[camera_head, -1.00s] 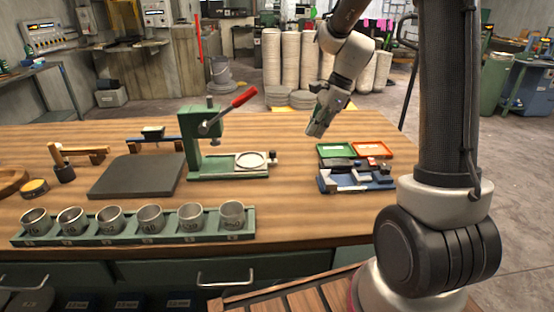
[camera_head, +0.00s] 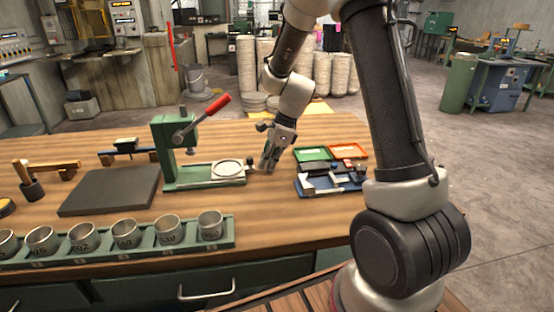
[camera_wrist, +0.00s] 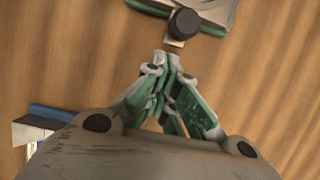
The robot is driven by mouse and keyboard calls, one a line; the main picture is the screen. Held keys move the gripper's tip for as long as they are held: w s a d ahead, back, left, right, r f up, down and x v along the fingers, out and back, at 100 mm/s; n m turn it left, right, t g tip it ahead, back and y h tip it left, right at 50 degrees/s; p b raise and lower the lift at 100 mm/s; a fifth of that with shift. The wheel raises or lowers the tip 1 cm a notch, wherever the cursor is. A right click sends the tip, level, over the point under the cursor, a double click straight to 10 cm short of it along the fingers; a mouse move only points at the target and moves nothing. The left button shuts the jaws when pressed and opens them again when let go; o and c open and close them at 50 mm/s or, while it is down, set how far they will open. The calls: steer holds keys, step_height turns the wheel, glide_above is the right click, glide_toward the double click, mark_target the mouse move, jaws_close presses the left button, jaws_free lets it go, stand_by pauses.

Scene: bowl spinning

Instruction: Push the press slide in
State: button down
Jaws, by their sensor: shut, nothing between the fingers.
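The green press (camera_head: 178,150) with a red-handled lever (camera_head: 205,115) stands on the wooden bench. Its slide (camera_head: 228,170), a pale plate with a round ring, sticks out to the right of the press and ends in a dark knob (camera_head: 250,161). In the wrist view the knob (camera_wrist: 184,23) is round and black, with the slide's edge above it. My gripper (camera_head: 267,167) is shut and empty, pointing down just right of the knob.
Green and orange trays (camera_head: 347,151) and a blue tray of small parts (camera_head: 330,181) lie right of my gripper. A dark slab (camera_head: 110,190) lies left of the press. A rack (camera_head: 160,239) of metal cups runs along the front edge.

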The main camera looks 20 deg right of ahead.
mark_target(253, 167)
steer(key=shift+a, duration=0.25)
steer(key=a, duration=0.3)
steer(key=shift+w+a, duration=0.25)
steer(key=shift+w, duration=0.15)
steer(key=shift+d, duration=0.1)
